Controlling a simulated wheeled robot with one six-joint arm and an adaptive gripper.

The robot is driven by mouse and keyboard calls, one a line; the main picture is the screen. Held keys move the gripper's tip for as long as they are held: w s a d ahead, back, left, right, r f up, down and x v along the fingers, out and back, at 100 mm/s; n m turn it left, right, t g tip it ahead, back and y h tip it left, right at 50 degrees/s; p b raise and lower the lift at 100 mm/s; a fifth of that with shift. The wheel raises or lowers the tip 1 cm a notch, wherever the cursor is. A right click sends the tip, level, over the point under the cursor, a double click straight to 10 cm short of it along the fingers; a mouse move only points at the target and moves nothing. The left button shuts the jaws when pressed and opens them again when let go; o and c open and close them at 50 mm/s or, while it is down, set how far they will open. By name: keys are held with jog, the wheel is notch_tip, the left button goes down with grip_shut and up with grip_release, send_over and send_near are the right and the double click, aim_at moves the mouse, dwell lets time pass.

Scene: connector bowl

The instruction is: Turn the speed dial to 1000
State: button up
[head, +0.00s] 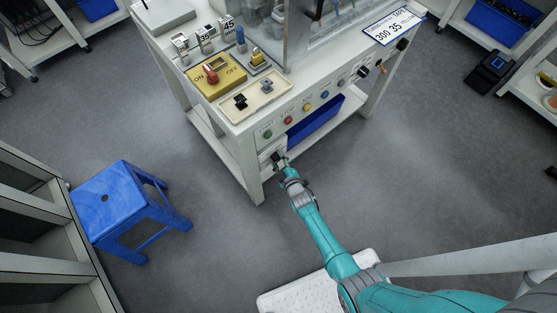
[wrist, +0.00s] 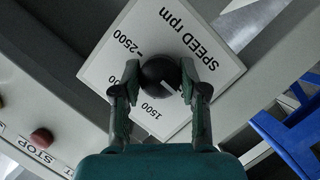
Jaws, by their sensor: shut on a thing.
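The speed dial (wrist: 160,70) is a round black knob on a white plate (wrist: 215,62) marked "SPEED rpm", seen rotated in the wrist view. The marks 2500 and 1500 are readable; other numbers are hidden behind the fingers. A short pale line shows at the knob's lower right edge; I cannot tell surely which number it points to. My gripper (wrist: 160,78) is shut on the dial, one finger on each side. In the head view my gripper (head: 281,161) is at the lower left front of the white workbench (head: 240,125), covering most of the dial.
A red stop button (wrist: 42,138) is left of the plate in the wrist view. Coloured buttons (head: 288,120) line the bench front in the head view. A blue stool (head: 115,195) stands left of my arm. A blue bin (head: 318,122) sits under the bench.

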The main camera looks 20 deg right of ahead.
dwell(0.4)
jog(key=o, duration=1.1)
jog(key=shift+o, duration=0.2)
jog(key=v, duration=1.2)
jog(key=shift+s+a, duration=0.1)
